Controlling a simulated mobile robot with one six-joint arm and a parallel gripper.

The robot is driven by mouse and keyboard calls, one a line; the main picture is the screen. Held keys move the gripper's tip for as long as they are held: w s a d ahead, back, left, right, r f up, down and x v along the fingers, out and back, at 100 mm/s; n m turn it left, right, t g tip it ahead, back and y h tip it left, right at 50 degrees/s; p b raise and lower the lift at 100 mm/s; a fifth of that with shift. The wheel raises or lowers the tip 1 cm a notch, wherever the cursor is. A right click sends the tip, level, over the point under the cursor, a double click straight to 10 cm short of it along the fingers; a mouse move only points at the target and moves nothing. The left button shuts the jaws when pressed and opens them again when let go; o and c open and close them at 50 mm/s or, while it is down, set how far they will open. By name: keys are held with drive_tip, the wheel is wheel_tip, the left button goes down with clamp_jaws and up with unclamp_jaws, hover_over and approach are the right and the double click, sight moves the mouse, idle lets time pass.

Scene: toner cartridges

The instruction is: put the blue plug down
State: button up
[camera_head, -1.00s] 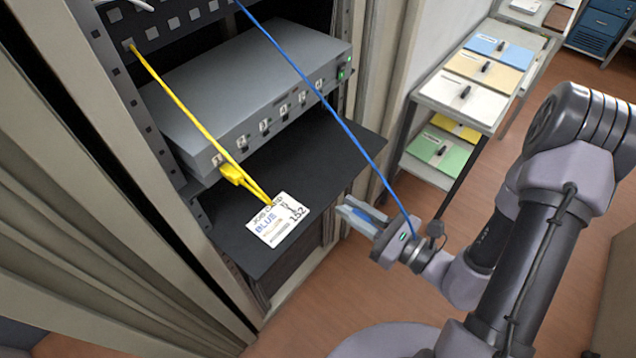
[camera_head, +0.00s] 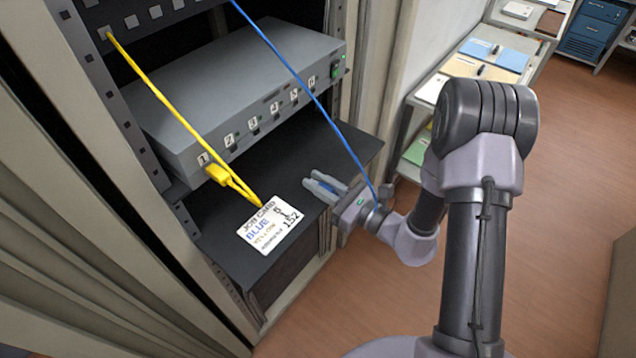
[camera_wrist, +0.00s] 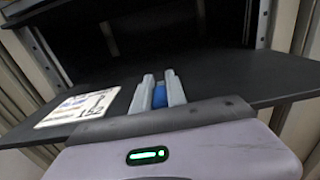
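The blue plug (camera_wrist: 159,96) sits between the two fingers of my gripper (camera_head: 322,187), which is shut on it. In the head view the plug (camera_head: 328,186) shows as a blue strip between the fingers. My gripper is over the right front part of the black shelf (camera_head: 318,155), to the right of the job card. In the wrist view the fingers point inward across the shelf's front edge. The exact height above the shelf is hard to tell. A blue cable (camera_head: 310,92) runs from the upper rack to my gripper.
A white job card (camera_head: 270,227) lies at the shelf's front. A yellow plug (camera_head: 216,173) and its yellow cable (camera_head: 165,103) are at the left of the grey switch box (camera_head: 235,85). The shelf to the right of the card is bare. A rack post stands right.

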drive_tip(key=o, duration=0.4)
drive_tip(key=shift+o, duration=0.2)
drive_tip(key=shift+s+d+r+p, duration=0.1)
drive_tip(key=shift+d+r+p, duration=0.1)
drive_tip(key=shift+p, duration=0.1)
drive_tip(key=p+v, duration=0.2)
drive_tip(key=v, duration=0.9)
drive_tip(key=s+a+r+n+g+h, duration=0.3)
drive_tip(key=s+a+r+n+g, duration=0.4)
drive_tip(key=s+r+n+g, duration=0.65)
drive_tip(key=s+d+r+n+t+h, duration=0.2)
drive_tip(key=d+r+n+t+h, duration=0.3)
drive_tip(key=d+n+t+h, duration=0.2)
drive_tip(key=shift+s+d+r+n+t+h, duration=0.4)
drive_tip(key=shift+d+t+h, duration=0.2)
drive_tip(key=shift+h, duration=0.5)
